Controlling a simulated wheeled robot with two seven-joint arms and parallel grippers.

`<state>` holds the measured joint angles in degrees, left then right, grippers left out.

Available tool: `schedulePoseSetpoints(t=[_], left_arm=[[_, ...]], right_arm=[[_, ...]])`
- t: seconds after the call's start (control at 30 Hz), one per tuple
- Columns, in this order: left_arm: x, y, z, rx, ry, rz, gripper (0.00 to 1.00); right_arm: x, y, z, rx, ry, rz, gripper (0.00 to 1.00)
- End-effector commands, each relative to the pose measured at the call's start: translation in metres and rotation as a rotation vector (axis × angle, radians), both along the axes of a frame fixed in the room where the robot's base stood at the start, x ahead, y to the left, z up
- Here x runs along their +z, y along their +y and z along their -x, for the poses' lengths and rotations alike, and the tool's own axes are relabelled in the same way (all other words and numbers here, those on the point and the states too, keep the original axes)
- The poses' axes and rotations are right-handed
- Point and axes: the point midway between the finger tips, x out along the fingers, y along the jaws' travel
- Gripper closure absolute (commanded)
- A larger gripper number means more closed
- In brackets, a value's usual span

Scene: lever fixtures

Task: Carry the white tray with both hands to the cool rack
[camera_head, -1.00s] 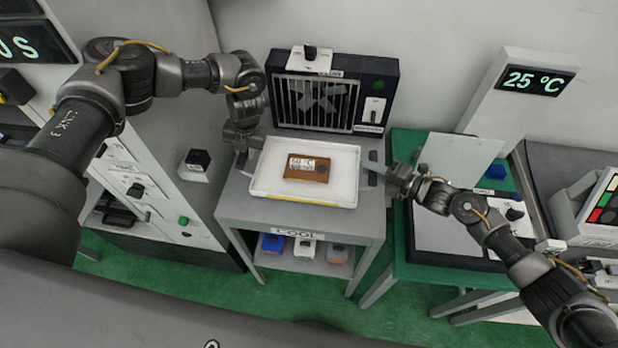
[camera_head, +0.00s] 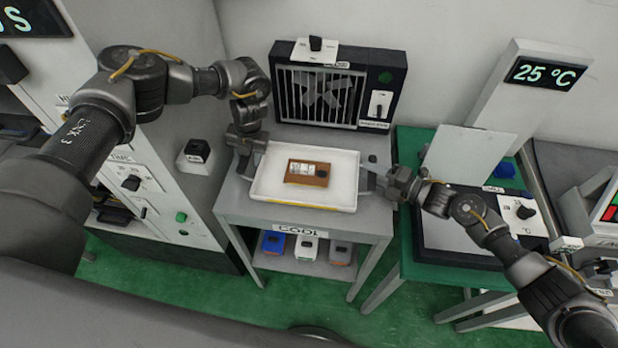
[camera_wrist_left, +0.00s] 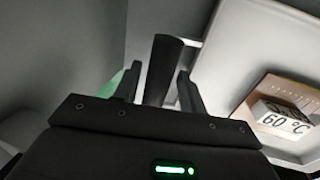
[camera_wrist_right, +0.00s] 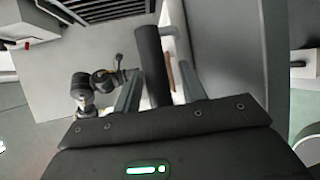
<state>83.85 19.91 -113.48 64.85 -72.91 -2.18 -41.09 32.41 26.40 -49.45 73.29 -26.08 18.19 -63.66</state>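The white tray (camera_head: 264,192) is over the grey table (camera_head: 228,203) labelled COOL, which has a fan box at its back. A brown block (camera_head: 306,172) with a small display sits on the tray; 60 °C shows in the left wrist view (camera_wrist_left: 285,118). My left gripper (camera_head: 250,150) is at the tray's left side, its fingers on either side of a dark bar handle (camera_wrist_left: 163,70). My right gripper (camera_head: 385,183) is at the right side, likewise around a dark handle (camera_wrist_right: 152,62). The tray looks level. I cannot tell whether its underside touches the tabletop.
The fan box (camera_head: 388,78) stands close behind the tray. A tall grey cabinet (camera_head: 205,130) is near on the left. On the right is a green table (camera_head: 397,275) with a 25 °C display (camera_head: 543,74). Several small coloured boxes sit on the lower shelf (camera_head: 325,268).

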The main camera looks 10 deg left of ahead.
Motion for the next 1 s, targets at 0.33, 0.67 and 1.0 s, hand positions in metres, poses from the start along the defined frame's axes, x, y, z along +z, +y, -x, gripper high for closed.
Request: schedulePoseSetpoints(t=[0.33, 0.67, 1.0], left_arm=[[0.003, -0.001, 0.0, -0.001, -0.001, 0.002, 0.55], [0.058, -0.013, -0.002, -0.004, -0.003, 0.002, 0.55], [0.112, -0.024, -0.002, -0.003, -0.004, 0.0, 0.55]], right_arm=[[0.0, 0.001, 0.001, 0.002, 0.001, -0.001, 0.55], [0.0, 0.001, 0.001, 0.002, 0.001, -0.001, 0.55], [0.0, 0.001, 0.001, 0.002, 0.001, -0.001, 0.55]])
